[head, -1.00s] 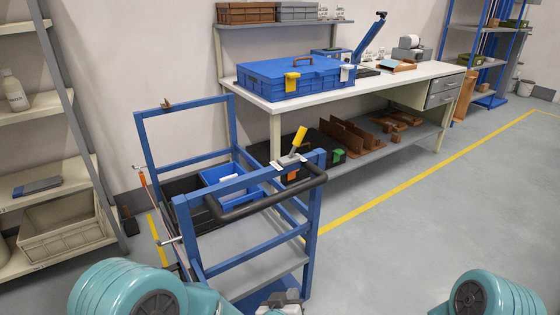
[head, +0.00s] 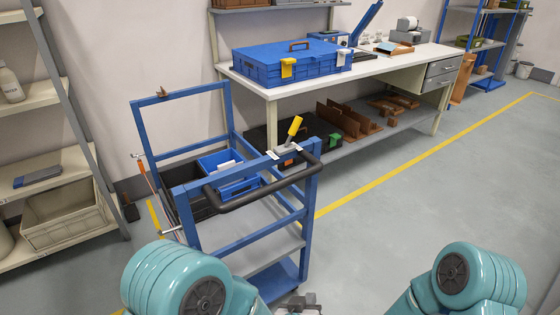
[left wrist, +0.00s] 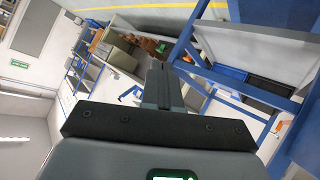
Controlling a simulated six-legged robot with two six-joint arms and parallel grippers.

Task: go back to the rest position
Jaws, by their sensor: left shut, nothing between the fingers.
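My left gripper (head: 300,303) shows at the bottom edge of the head view, in front of the blue cart and partly cut off by the frame. In the left wrist view its fingers (left wrist: 160,85) are pressed together with nothing between them. My teal left arm fills the bottom left of the head view. My teal right arm is at the bottom right, and its gripper is out of the picture.
A blue cart (head: 262,172) with a black handle stands close ahead, holding a blue bin (head: 238,190). Behind it is a workbench (head: 400,66) with a blue case (head: 290,68). Shelves (head: 50,170) stand at left. The grey floor at right is clear.

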